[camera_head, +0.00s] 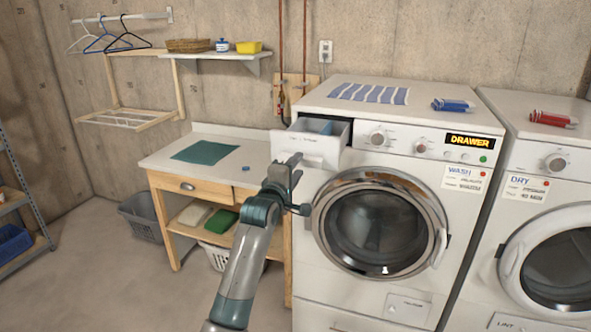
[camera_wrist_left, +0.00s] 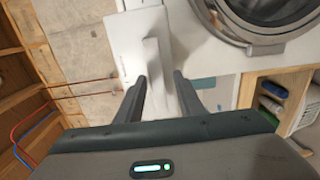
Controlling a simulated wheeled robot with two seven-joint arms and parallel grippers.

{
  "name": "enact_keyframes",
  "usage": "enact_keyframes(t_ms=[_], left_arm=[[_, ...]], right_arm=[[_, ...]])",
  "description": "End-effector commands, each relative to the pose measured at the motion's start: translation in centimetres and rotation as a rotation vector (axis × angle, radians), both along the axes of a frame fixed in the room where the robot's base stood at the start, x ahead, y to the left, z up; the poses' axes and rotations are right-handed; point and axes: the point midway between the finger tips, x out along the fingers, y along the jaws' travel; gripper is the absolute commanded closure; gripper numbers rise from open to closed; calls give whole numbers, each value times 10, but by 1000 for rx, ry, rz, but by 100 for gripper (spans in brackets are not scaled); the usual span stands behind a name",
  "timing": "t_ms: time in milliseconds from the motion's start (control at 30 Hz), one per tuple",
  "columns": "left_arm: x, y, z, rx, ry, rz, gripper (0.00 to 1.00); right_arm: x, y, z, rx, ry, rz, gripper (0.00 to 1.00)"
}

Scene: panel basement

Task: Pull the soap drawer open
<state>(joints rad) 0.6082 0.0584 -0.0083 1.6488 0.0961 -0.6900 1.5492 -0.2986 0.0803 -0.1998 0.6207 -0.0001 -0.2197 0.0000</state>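The soap drawer (camera_head: 313,146) is at the top left of the washing machine (camera_head: 372,135). It stands out from the machine, and its open top shows a bluish inside. My left gripper (camera_head: 297,168) is just in front of and below the drawer's white front. In the left wrist view my two fingers (camera_wrist_left: 160,80) are apart, with the drawer's handle bar (camera_wrist_left: 153,62) ahead between their tips. No finger is seen closed on the handle. My right gripper is in neither view.
A DRAWER sign (camera_head: 473,140) lights the washer panel. The round washer door (camera_head: 378,228) is shut below. A wooden table (camera_head: 160,165) with a green cloth (camera_head: 205,152) stands to the left. A dryer (camera_head: 548,190) stands to the right.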

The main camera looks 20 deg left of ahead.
Motion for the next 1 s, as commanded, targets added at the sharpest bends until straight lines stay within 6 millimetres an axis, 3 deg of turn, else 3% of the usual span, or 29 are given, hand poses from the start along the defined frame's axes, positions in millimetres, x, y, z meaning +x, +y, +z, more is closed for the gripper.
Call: enact_keyframes(t_ms=[267, 467, 1000], left_arm=[[-8, 0, 0, -1, -4, 0, 66], [-29, 1, -1, 0, -4, -1, 66], [-122, 4, -2, 0, -2, 0, 66]], right_arm=[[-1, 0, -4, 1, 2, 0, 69], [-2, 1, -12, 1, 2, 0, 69], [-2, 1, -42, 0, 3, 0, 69]])
